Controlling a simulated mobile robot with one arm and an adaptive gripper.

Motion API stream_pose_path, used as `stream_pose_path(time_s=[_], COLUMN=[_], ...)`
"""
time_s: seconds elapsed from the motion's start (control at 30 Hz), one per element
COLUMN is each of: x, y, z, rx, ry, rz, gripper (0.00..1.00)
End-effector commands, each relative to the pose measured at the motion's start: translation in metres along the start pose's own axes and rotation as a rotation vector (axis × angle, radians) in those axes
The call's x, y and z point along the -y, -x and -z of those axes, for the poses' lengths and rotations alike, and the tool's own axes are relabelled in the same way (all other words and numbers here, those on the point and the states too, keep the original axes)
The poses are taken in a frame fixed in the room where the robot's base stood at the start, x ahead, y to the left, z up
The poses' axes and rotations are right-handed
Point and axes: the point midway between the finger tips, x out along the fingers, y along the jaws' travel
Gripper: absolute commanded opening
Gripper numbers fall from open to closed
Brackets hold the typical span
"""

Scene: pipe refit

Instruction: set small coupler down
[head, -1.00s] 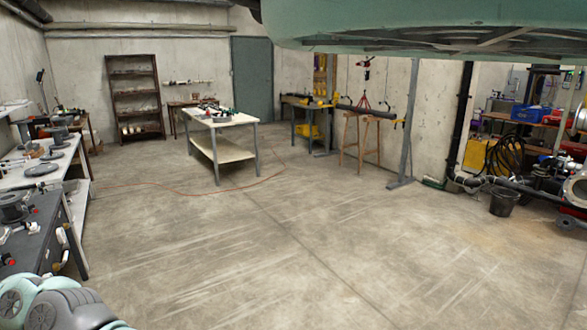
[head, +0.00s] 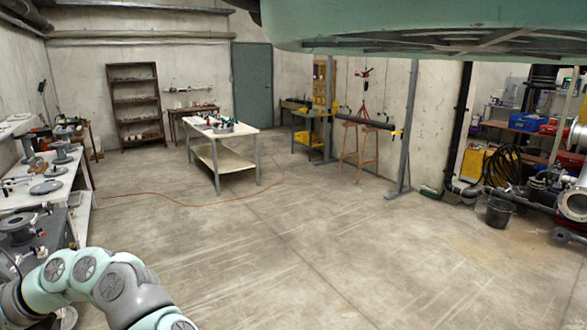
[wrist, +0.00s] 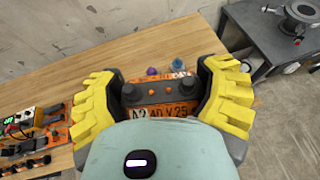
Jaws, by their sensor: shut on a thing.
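In the wrist view my gripper (wrist: 162,82) has its yellow ribbed fingers on both sides of a dark grey and orange piece (wrist: 152,92), which I take to be the small coupler. The piece has two dark knobs and a plate with letters and digits. Its near side is hidden by my own wrist. The fingers are shut on it. A wooden tabletop (wrist: 110,62) lies below; I cannot tell whether the piece touches it. In the head view neither the gripper nor the piece shows.
Several orange and dark devices (wrist: 28,145) lie on the wooden top at left. A small purple ball-like thing (wrist: 152,71) and a blue one (wrist: 178,65) lie just beyond the piece. A dark table (wrist: 265,45) with a grey flanged part (wrist: 300,18) stands at right.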

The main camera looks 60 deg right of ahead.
Motion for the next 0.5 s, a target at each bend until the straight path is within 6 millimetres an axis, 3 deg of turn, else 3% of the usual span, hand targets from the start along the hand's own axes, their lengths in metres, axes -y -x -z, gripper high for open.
stream_pose_path(time_s=[0.03,0.5], x=[-0.001,-0.001], y=[0.009,0.048], z=[-0.024,-0.119], rx=[0.0,0.0], ry=[-0.001,-0.001], rz=[-0.003,-0.002], gripper=[0.37,0.37])
